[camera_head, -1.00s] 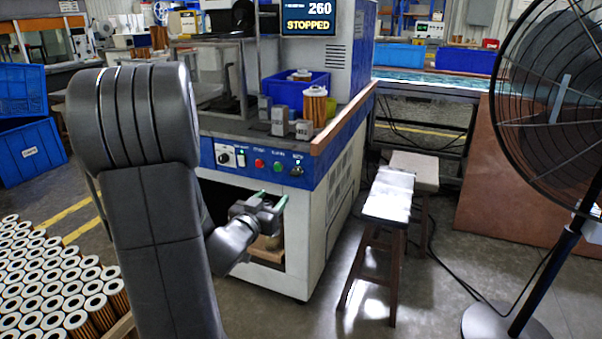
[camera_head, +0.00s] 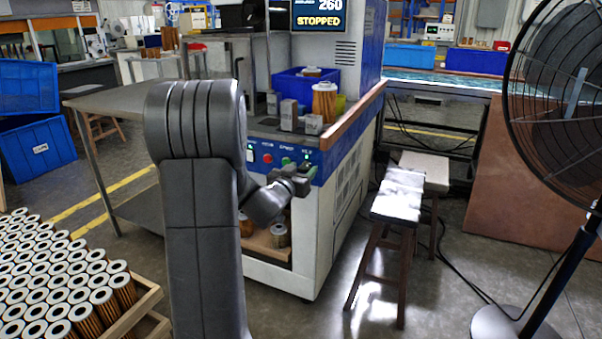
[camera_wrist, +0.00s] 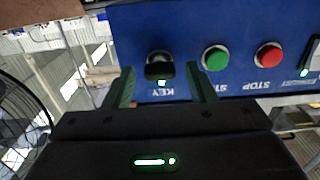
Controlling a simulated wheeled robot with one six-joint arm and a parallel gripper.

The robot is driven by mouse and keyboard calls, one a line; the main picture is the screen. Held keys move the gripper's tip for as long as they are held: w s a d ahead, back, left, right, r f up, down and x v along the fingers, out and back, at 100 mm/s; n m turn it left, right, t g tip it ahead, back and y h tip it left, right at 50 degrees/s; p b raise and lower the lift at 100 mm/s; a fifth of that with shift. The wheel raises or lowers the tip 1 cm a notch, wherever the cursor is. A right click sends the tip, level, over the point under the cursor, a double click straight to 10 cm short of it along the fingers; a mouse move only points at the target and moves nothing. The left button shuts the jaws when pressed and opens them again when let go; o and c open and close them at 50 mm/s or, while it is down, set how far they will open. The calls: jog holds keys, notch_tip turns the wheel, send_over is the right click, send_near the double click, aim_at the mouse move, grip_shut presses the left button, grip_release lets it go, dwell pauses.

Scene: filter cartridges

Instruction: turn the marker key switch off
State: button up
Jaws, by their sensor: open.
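The key switch (camera_wrist: 160,66) is a dark key knob on the blue control panel (camera_wrist: 225,25), upside down in the wrist view. A small lit green lamp (camera_wrist: 162,83) sits between it and its KEY label. My gripper (camera_wrist: 162,72) is open, its green fingers on either side of the key in that view. Contact with the key cannot be told. In the head view my gripper (camera_head: 304,171) is at the right end of the panel's front and hides the key. The display (camera_head: 318,18) reads STOPPED.
Beside the key are the green start button (camera_wrist: 215,58), the red stop button (camera_wrist: 268,55) and the exhaust switch (camera_wrist: 311,58). A stool (camera_head: 397,205) and a fan (camera_head: 570,110) stand right. Filter cartridges (camera_head: 60,280) fill the lower left.

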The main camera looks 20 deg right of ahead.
jog(key=c, duration=1)
jog(key=shift+r+n+p, duration=0.15)
jog(key=shift+n+p, duration=0.35)
jog(key=shift+p, duration=0.15)
jog(key=n+p, duration=0.2)
jog(key=p, duration=0.1)
jog(key=shift+r+n+p, duration=0.1)
jog(key=shift+n+p, duration=0.2)
jog(key=shift+n, duration=0.1)
jog(key=n+p, duration=0.4)
jog(key=shift+w+a+n, duration=0.1)
jog(key=shift+n, duration=0.2)
jog(key=n+p, duration=0.2)
jog(key=n, duration=0.1)
jog(key=n+p, duration=0.1)
jog(key=n, duration=0.1)
jog(key=shift+f+p, duration=0.25)
jog(key=shift+p, duration=0.05)
jog(key=n+p, duration=0.2)
jog(key=n, duration=0.2)
jog(key=shift+f, duration=0.15)
jog(key=shift+n, duration=0.4)
